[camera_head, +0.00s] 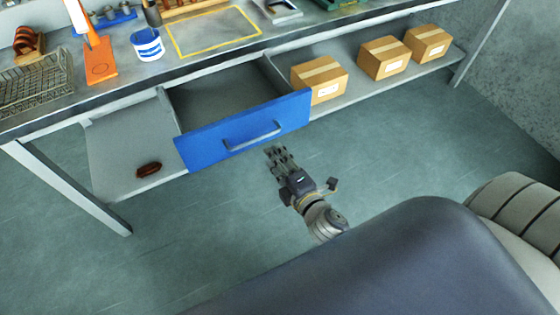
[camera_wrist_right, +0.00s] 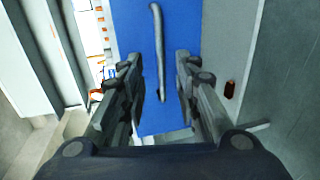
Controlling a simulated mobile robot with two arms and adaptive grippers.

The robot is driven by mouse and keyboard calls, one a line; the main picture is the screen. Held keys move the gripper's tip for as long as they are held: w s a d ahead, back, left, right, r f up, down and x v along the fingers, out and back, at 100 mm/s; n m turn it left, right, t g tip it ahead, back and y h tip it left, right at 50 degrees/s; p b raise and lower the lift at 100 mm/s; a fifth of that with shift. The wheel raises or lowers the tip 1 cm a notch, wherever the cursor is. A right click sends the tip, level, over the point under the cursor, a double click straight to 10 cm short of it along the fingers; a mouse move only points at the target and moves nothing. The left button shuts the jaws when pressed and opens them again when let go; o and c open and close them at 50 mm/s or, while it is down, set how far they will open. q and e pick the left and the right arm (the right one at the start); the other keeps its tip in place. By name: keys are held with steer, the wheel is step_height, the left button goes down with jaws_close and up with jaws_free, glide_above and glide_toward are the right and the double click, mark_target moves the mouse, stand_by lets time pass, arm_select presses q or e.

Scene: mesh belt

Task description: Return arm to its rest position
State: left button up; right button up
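My right gripper (camera_head: 279,157) is in front of the open drawer, over the floor, in the head view. Its two fingers stand apart in the right wrist view (camera_wrist_right: 160,80), with nothing held between them. The drawer's blue front (camera_head: 210,148) is pulled out from under the workbench, and its inside looks empty. Its grey handle (camera_head: 253,136) lies just beyond the fingertips; in the wrist view the handle (camera_wrist_right: 158,45) shows between the fingers, and it looks apart from them. My left gripper is not in view.
Cardboard boxes (camera_head: 384,57) stand on the lower shelf right of the drawer. A dark red-brown object (camera_head: 149,169) lies on the shelf at left. The bench top holds a wire basket (camera_head: 36,84), an orange stand (camera_head: 98,62) and a blue-white tub (camera_head: 147,45). The floor in front is clear.

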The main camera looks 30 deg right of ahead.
steer(key=shift+v, duration=0.75)
steer(key=s+f+m+g, duration=0.3)
steer(key=s+f, duration=0.1)
steer(key=f, duration=0.6)
steer(key=s+f+m+g, duration=0.2)
steer(key=s+f, duration=0.2)
steer(key=f, duration=0.6)
steer(key=s+f+m+g, duration=0.3)
steer(key=s+f, duration=0.2)
steer(key=f, duration=0.6)
steer(key=s+d+f+m+g, duration=0.1)
steer(key=s+f, duration=0.3)
steer(key=s, duration=0.4)
steer(key=s+d+f+m+g, duration=0.1)
steer(key=s+f+m+g, duration=0.2)
steer(key=s, duration=0.5)
steer(key=s+d+f+m+g, duration=0.1)
steer(key=s+f+m+g, duration=0.1)
steer(key=s+f+m, duration=0.2)
steer(key=s+f, duration=0.3)
steer(key=s, duration=0.1)
steer(key=shift+d+f+g+h, duration=0.25)
steer(key=shift+g+h, duration=0.05)
steer(key=shift+w, duration=0.1)
